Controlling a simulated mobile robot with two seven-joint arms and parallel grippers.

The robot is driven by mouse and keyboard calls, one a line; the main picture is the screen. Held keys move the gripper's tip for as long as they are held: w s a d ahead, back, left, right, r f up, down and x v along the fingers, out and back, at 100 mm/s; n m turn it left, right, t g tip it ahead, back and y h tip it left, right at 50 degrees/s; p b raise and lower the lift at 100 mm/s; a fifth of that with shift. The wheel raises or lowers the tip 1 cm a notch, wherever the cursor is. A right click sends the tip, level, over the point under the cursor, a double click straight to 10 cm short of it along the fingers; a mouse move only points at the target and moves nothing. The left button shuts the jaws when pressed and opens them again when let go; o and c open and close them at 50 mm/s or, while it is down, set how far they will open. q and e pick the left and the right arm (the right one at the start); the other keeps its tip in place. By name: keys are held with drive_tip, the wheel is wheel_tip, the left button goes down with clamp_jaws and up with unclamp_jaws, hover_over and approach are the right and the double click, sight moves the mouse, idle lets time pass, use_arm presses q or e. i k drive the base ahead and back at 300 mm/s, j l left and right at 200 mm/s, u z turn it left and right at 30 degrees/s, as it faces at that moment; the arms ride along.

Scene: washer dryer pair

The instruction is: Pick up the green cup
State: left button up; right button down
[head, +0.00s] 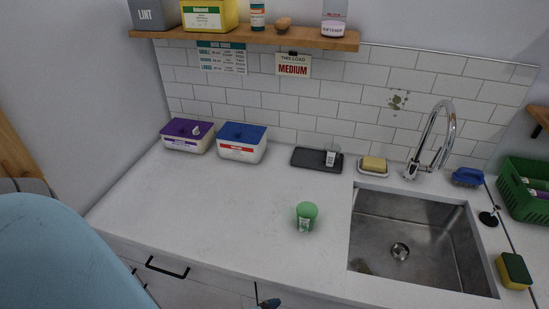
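The green cup (306,211) stands on the white counter, left of the sink and toward the front edge. Its top is green and a small whitish patch shows on its lower front. Nothing touches it, and the counter around it is bare. Neither of my grippers can be made out. A large pale blue rounded shape, likely part of my arm, fills the lower left corner. A small dark and blue tip shows at the bottom edge, too cut off to identify.
The steel sink (418,240) with its tall faucet (437,140) is right of the cup. A black tray (308,159) and tubs with purple (187,128) and blue (242,132) lids line the back. A green basket (525,190) and sponge (514,271) are far right. The left-middle counter is clear.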

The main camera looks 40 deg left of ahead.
sight(307, 212)
drive_tip(key=j+u, duration=0.1)
drive_tip(key=u, duration=0.35)
drive_tip(key=i+j+u, duration=0.1)
drive_tip(key=u, duration=0.3)
drive_tip(key=l+z, duration=0.5)
drive_tip(key=l, duration=0.25)
